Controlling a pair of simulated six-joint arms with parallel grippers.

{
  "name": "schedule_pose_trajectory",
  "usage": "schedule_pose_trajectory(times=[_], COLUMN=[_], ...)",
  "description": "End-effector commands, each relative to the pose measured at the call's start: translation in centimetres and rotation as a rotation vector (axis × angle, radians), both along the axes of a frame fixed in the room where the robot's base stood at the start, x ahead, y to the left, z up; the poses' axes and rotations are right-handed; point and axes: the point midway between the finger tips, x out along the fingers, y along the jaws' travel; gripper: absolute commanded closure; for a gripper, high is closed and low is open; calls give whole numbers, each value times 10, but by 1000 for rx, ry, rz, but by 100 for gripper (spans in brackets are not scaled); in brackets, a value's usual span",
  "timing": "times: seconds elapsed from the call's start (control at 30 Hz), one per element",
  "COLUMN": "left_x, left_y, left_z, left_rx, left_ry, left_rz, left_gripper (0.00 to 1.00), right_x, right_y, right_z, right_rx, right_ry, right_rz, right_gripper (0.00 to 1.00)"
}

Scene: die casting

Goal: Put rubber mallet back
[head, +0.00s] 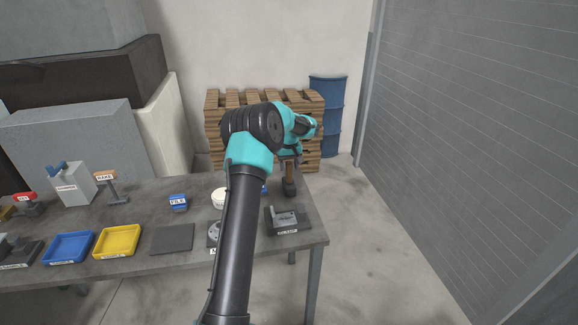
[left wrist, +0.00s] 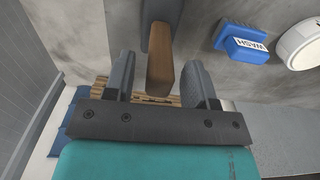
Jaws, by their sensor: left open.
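The rubber mallet, with a wooden handle (head: 289,172) and a dark head (head: 290,189), is at the far right end of the table. In the left wrist view its brown handle (left wrist: 160,60) points toward my gripper, with the dark head (left wrist: 157,15) beyond it. My left gripper (head: 290,157) is open at the handle's near end, one finger on each side. In the left wrist view there is a gap between the handle and each finger of the gripper (left wrist: 158,76). My right gripper is not in view.
A blue block labelled WASH (left wrist: 242,43) and a white round dish (left wrist: 301,45) are beside the mallet. A dark fixture (head: 288,219) stands at the table's front right. A blue tray (head: 68,262), yellow tray (head: 117,254) and grey mat (head: 172,238) lie left of my arm.

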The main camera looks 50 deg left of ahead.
Motion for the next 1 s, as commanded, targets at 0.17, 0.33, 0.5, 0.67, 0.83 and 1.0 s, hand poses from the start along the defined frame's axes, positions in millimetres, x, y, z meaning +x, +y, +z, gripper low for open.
schedule_pose_trajectory(times=[0.17, 0.33, 0.5, 0.67, 0.83, 1.0], left_x=[1, 1, 1, 0, 1, 0], left_y=[1, 0, 0, 0, 0, 0], left_z=[15, 41, 74, 102, 118, 122], left_rx=[2, 2, 2, 1, 1, -1], left_ry=[-4, -3, -3, -4, -3, -1], left_rz=[0, -1, 0, 0, 0, 0], left_gripper=[49, 49, 49, 49, 49, 49], right_x=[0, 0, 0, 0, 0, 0], right_y=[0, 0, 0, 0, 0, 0], right_z=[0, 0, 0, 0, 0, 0], right_rx=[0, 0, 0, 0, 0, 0], right_ry=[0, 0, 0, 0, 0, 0], right_rz=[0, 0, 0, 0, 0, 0], right_gripper=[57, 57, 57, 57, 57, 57])
